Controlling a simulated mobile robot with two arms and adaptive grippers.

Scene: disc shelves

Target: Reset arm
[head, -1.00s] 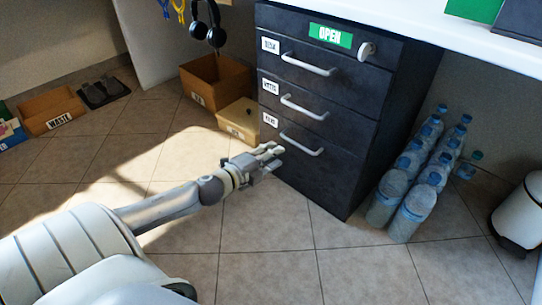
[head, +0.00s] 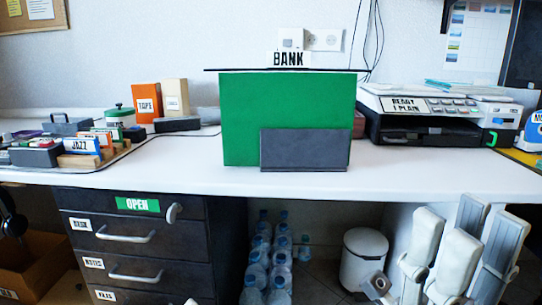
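My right gripper (head: 468,222) shows at the lower right of the head view. Its white and grey fingers point up and stand apart with gaps between them, with nothing held. They are in front of the space under the white counter. My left gripper and its arm are not in view. The dark drawer cabinet (head: 228,245) stands under the counter at the left, with a green OPEN label (head: 138,204). The drawer fronts that show look shut, and the lowest is cut off by the frame.
The white counter (head: 190,170) crosses the view. A green panel (head: 240,110) with a grey holder (head: 305,150) stands on it below a BANK sign. A printer-like machine (head: 435,122) is at right. Bottles (head: 258,262) and a white bin (head: 362,255) are on the floor below.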

